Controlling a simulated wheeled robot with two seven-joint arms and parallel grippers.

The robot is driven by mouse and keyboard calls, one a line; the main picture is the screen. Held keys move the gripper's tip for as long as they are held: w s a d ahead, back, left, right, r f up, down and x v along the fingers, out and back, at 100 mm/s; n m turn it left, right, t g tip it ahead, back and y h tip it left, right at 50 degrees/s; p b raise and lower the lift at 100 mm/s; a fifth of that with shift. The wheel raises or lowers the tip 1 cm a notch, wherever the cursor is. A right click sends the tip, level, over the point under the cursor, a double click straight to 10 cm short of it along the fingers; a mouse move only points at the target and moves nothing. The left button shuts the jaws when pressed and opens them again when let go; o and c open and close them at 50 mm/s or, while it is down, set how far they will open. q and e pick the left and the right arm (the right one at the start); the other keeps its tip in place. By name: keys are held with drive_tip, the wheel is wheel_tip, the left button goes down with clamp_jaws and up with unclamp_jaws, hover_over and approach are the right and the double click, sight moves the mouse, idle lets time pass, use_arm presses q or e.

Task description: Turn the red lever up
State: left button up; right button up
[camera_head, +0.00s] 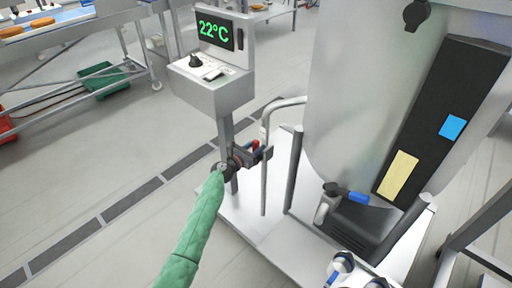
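The red lever (253,144) is small and shows only in part, beside the post under the display box. My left gripper (245,157), at the end of the green-sleeved arm, is right at the lever, in front of the post. It overlaps the lever in the picture, and I cannot tell whether it touches it. The fingers are too small and dark to show whether they are open or shut. The lever's exact angle is unclear. My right gripper is not in view.
A display box (213,90) reading 22°C stands on the post. A bent metal pipe (265,165) rises just right of the lever. A large steel tank (365,90) fills the right. A blue-handled valve (357,198) is at its base. Open floor lies left.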

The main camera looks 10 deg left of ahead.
sight(254, 148)
use_arm(q)
drive_tip(key=shift+o, duration=0.5)
drive_tip(key=shift+s+a, duration=0.15)
drive_tip(key=shift+s, duration=0.1)
drive_tip(key=b+v, duration=0.1)
drive_tip(key=v, duration=0.5)
drive_tip(key=shift+f, duration=0.1)
drive_tip(key=shift+s+a, duration=0.4)
drive_tip(key=shift+s, duration=0.05)
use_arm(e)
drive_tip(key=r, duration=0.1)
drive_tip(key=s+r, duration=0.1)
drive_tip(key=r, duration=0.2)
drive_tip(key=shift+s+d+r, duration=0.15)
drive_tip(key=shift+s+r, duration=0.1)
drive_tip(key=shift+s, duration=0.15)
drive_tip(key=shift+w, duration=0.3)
use_arm(q)
drive_tip(key=shift+c, duration=0.2)
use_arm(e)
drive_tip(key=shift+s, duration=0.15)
